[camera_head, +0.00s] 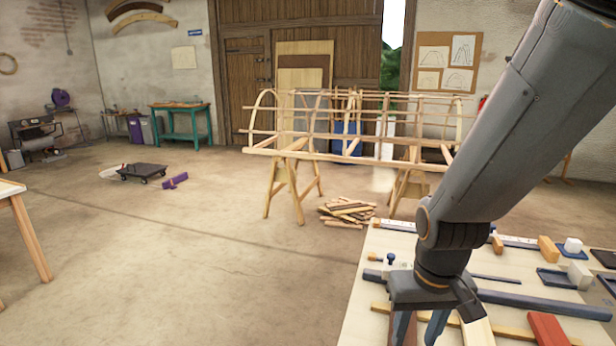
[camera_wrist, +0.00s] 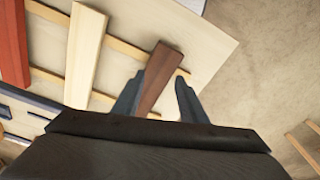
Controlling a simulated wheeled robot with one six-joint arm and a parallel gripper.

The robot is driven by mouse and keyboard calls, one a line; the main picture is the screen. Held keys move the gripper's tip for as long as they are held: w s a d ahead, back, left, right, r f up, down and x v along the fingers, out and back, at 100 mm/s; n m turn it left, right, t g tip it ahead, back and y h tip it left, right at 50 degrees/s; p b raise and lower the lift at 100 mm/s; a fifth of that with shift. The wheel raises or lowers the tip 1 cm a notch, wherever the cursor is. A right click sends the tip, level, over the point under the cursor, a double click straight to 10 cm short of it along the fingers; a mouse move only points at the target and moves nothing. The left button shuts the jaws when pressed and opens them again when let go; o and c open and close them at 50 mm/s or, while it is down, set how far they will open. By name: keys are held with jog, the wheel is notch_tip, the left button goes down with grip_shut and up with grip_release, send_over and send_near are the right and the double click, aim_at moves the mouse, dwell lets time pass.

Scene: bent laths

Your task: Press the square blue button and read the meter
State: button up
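No square blue button or meter can be made out for certain in either view. On the pale workbench (camera_head: 360,290), a small blue knob-like piece (camera_head: 391,259) stands near the far left corner, too small to identify. My gripper (camera_head: 420,338) is low over the near left part of the bench. In the wrist view, its fingers (camera_wrist: 158,88) are spread apart, with a dark brown lath (camera_wrist: 160,72) showing between them. I cannot tell how far above the lath they are.
A cream lath (camera_wrist: 86,50) and a red-orange lath (camera_head: 548,328) lie beside the brown one across thin wooden strips. A long blue-grey bar (camera_head: 540,303) lies behind. A wooden lath frame (camera_head: 350,157) stands on trestles beyond the bench.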

jog(key=shift+c, duration=0.3)
jog(key=shift+w, duration=0.1)
grip_shut()
jog(key=w+d+r+m+b, duration=0.1)
jog(key=w+d+r+m, duration=0.1)
jog(key=w+r+m, duration=0.4)
jog(key=w+d+r+m+g+b, duration=0.1)
jog(key=w+d+r+m, duration=0.2)
jog(key=w+r+m, duration=0.4)
jog(key=shift+w+d+m+b, duration=0.35)
jog(key=shift+w+m, duration=3.2)
jog(key=shift+m, duration=0.85)
